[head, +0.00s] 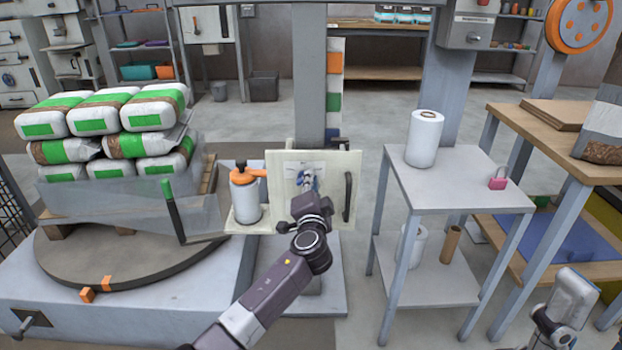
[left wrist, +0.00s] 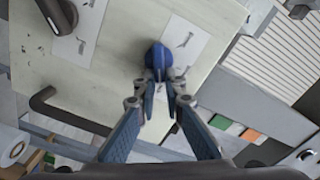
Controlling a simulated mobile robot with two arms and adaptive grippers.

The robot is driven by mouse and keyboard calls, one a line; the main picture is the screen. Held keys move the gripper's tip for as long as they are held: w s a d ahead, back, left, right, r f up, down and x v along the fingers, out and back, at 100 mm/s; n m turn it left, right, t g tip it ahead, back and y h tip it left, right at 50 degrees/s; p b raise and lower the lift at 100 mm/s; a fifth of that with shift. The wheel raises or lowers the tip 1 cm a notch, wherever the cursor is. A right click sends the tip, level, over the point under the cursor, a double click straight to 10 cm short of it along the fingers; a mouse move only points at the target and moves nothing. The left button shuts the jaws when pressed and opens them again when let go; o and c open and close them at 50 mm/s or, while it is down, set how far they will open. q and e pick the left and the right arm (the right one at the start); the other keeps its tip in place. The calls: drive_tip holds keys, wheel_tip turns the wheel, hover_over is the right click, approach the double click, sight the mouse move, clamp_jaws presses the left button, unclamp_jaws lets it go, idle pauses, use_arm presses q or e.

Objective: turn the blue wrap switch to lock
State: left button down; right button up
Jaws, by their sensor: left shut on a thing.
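The blue wrap switch (head: 315,176) sits on the pale front panel (head: 333,165), mostly hidden behind my left gripper (head: 312,188) in the head view. In the left wrist view its round blue knob (left wrist: 158,57) shows clearly, with a white label (left wrist: 185,42) beside it. My left gripper (left wrist: 161,84) faces the panel, its two fingers closed in on the knob from both sides. Which position the switch points to cannot be read. What looks like my right gripper (head: 568,300) is at the bottom right, away from the panel; its fingers are unclear.
A dark bar handle (head: 347,197) stands out on the panel's right side. An orange-topped white canister (head: 246,195) stands left of it. Stacked bags (head: 105,125) rest on a turntable (head: 125,262). A grey side table (head: 460,188) with a white roll (head: 424,140) stands right.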

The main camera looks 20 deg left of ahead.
use_arm(q)
drive_tip(key=shift+a+r, duration=0.15)
drive_tip(key=c, duration=2)
unclamp_jaws()
drive_tip(key=v, duration=1.2)
